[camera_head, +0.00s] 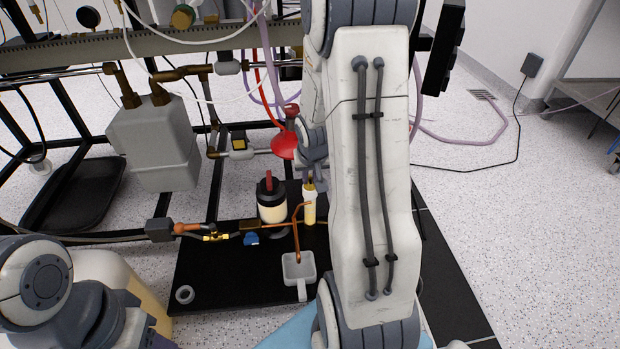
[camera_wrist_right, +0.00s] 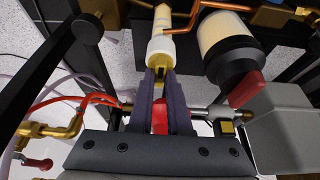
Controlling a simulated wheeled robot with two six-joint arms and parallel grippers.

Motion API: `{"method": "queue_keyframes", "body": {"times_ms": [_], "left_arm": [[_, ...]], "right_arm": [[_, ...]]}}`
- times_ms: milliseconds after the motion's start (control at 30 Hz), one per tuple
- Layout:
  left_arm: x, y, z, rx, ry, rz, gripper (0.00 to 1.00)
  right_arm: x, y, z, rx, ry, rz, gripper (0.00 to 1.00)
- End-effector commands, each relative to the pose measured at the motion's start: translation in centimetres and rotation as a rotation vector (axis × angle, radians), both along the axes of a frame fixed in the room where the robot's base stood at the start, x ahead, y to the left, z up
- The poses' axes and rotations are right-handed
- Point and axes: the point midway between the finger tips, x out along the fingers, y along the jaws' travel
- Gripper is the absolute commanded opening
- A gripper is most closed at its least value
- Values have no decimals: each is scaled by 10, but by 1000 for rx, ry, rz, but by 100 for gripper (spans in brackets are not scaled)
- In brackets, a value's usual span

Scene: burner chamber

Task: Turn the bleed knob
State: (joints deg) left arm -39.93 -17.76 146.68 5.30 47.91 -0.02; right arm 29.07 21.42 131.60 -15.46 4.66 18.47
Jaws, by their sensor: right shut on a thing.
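My right gripper (camera_head: 309,178) is partly hidden behind my right arm in the head view. In the right wrist view its two dark fingers (camera_wrist_right: 158,88) are closed around the brass top (camera_wrist_right: 157,76) of a white upright fitting, which I take to be the bleed knob. The white fitting (camera_head: 309,208) stands on the black base plate, beside a white jar with a black lid and red top (camera_head: 271,198). The fingers cover part of the brass piece, so its turn angle cannot be told. My left arm shows at lower left; its gripper is out of view.
A copper tube (camera_head: 297,235) bends down to a small white cup (camera_head: 298,268) in front of the fitting. A large red round part (camera_head: 285,145) is close to my right wrist. A grey tank (camera_head: 155,143) hangs at left. Open floor lies at right.

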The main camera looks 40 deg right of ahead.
Motion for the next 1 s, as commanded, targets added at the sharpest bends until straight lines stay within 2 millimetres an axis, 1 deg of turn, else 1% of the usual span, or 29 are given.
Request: {"method": "queue_keyframes", "body": {"times_ms": [33, 67, 100, 367, 467, 567, 800, 900, 1000], "left_arm": [[0, 0, 0, 0, 0, 0, 50], [0, 0, 0, 0, 0, 0, 50], [0, 0, 0, 0, 0, 0, 50], [0, 0, 0, 0, 0, 0, 50], [0, 0, 4, 0, 0, 0, 50], [0, 0, 14, 0, 0, 0, 50], [0, 0, 49, 0, 0, 0, 50], [0, 0, 59, 0, 0, 0, 50], [0, 0, 67, 0, 0, 0, 50]], "right_arm": [[0, -1, 0, 1, 1, -4, 28], [0, -1, 0, 0, 0, -3, 39], [0, -1, 0, 0, 0, -3, 46], [0, 0, 0, 0, 0, 0, 46], [-1, 1, 5, 0, 0, 0, 46], [-5, 3, 19, 0, -1, -1, 46], [-20, 12, 65, -1, -1, 0, 46], [-25, 16, 80, 0, -1, -1, 46], [-30, 19, 90, 0, 0, -1, 46]]}}
